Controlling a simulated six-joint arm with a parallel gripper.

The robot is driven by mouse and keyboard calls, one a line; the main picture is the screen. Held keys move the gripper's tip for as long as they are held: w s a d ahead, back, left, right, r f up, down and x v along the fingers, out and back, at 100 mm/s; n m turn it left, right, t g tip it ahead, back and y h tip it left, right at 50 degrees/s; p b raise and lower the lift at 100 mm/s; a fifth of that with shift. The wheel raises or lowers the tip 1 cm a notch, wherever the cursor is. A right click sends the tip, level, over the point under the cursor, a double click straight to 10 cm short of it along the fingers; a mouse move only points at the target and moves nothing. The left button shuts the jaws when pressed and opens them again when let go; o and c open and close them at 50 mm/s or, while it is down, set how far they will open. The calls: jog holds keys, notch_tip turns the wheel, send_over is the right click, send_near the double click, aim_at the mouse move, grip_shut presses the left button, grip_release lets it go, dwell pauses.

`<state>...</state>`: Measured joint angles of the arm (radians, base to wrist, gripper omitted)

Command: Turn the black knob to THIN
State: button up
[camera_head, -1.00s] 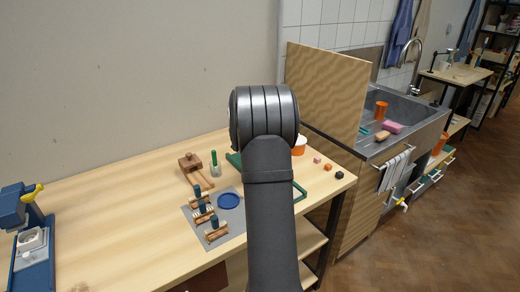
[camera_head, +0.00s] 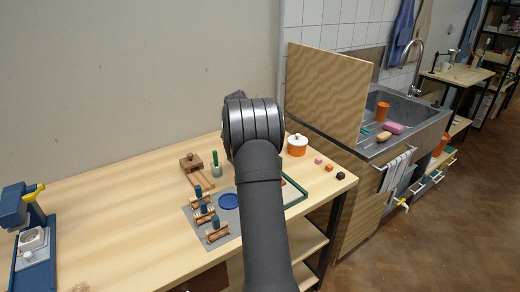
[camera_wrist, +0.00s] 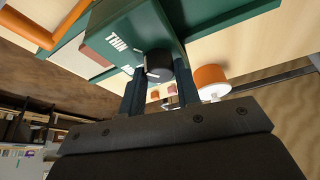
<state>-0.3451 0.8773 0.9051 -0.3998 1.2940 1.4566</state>
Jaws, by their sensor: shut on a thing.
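In the wrist view, the black knob (camera_wrist: 158,65) sits on the face of a green box (camera_wrist: 140,32). White lettering THIN (camera_wrist: 116,43) is on that face, left of the knob. A second white label beside the knob is mostly hidden. The knob carries a white mark, but I cannot tell exactly where it points. My gripper (camera_wrist: 158,78) has its two dark fingers on either side of the knob and is shut on it. In the head view my arm hides the knob, the box and the fingers.
An orange pot with a white lid (camera_head: 297,146) and small blocks (camera_head: 329,168) stand right of my arm. A green-edged tray (camera_head: 298,200) shows partly. Left are a grey mat (camera_head: 222,242) with blue-topped pieces, a wooden piece (camera_head: 191,163) and a blue machine (camera_head: 33,250).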

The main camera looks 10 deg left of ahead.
dwell(0.3)
jog(key=o, duration=1)
jog(key=v, duration=1.7)
jog(key=shift+r, duration=0.2)
jog(key=shift+w, duration=0.1)
jog(key=x, duration=1.7)
jog(key=shift+f, duration=0.25)
